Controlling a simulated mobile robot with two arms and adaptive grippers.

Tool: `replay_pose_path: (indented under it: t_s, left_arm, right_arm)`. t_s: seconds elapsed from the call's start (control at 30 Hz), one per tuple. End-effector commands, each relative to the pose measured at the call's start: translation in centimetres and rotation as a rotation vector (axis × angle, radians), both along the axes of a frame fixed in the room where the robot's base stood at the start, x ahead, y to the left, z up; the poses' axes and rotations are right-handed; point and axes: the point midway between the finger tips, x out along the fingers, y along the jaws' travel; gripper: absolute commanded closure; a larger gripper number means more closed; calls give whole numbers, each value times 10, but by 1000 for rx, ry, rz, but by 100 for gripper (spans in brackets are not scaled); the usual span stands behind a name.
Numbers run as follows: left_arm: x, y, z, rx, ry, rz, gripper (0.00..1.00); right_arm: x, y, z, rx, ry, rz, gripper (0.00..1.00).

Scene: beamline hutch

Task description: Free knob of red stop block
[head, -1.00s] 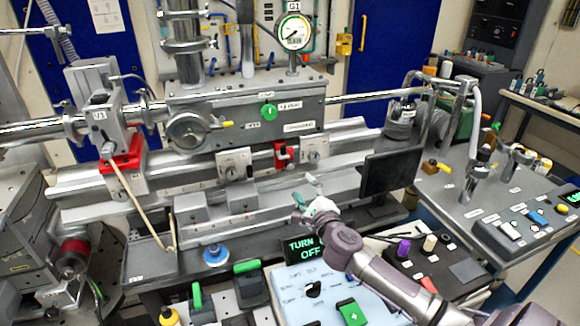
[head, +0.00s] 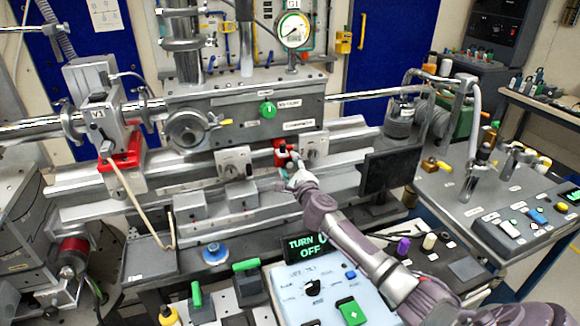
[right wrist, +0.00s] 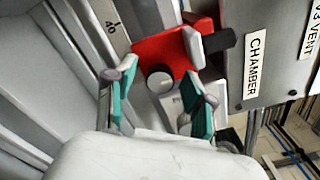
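The red stop block (head: 279,156) sits on the grey rail below the chamber box, between two pale blocks. In the right wrist view the red block (right wrist: 160,50) shows a round grey knob (right wrist: 160,79) on its near side, and a grey tab with a dark pin at its right. My right gripper (head: 287,173) is close in front of the block. In the right wrist view my right gripper (right wrist: 164,84) is open, its teal-padded fingers on either side of the knob with gaps between. Whether the fingertips reach as deep as the knob I cannot tell. My left gripper is not in view.
A black screen (head: 389,173) stands right of my right arm. Pale blocks (head: 234,161) flank the red one on the rail. Another red part (head: 122,158) sits under V1 at left.

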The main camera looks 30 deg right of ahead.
Motion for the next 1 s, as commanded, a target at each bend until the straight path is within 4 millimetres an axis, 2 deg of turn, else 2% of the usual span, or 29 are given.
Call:
replay_pose_path:
  t_s: [0.03, 0.07, 0.3, 0.67, 1.0]
  left_arm:
    - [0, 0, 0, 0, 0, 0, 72]
    - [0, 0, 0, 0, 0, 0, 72]
    - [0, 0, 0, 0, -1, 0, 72]
    - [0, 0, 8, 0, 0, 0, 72]
    - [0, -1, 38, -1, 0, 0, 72]
  right_arm:
    - [0, 0, 0, 0, 0, 0, 55]
    - [0, 0, 0, 0, 0, 0, 60]
    - [0, 0, 0, 0, 0, 0, 100]
    - [0, 0, 2, -41, 11, 0, 100]
    - [-1, 0, 4, -264, 67, 0, 100]
